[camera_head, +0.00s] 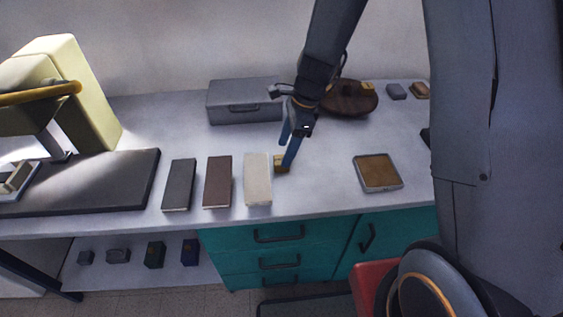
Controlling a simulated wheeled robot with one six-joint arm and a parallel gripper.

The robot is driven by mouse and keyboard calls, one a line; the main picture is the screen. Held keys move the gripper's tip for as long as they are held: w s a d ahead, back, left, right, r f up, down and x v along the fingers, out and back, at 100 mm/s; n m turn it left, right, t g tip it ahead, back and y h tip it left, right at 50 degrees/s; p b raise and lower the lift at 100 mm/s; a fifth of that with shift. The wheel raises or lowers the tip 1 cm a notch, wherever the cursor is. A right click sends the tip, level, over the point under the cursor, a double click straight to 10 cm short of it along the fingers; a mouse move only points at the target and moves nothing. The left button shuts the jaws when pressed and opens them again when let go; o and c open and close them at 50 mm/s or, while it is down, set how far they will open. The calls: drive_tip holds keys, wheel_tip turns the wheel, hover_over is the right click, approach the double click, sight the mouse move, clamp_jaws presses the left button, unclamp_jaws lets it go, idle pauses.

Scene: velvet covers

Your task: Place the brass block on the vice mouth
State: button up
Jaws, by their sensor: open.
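A small brass block (281,164) lies on the light bench top, just right of the cream slab. My gripper (287,153) is open and points down at it from above, with one blue finger close to the block's right side. Whether that finger touches the block I cannot tell. A metal vice (17,179) stands at the far left on the dark plate under the yellow machine, partly cut off by the picture edge. Its mouth is too small and bright to make out clearly.
Dark grey (179,186), brown (217,182) and cream (257,180) slabs stand in a row left of the block. A grey case (244,101) and a brown round cushion (349,98) lie behind. A square tray (377,173) sits to the right.

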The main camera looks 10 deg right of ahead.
sight(281, 159)
drive_tip(key=shift+p+x, duration=0.3)
drive_tip(key=shift+x, duration=1.5)
drive_tip(key=shift+w, duration=0.1)
drive_tip(key=c, duration=1.4)
clamp_jaws()
drive_tip(key=shift+r, duration=0.1)
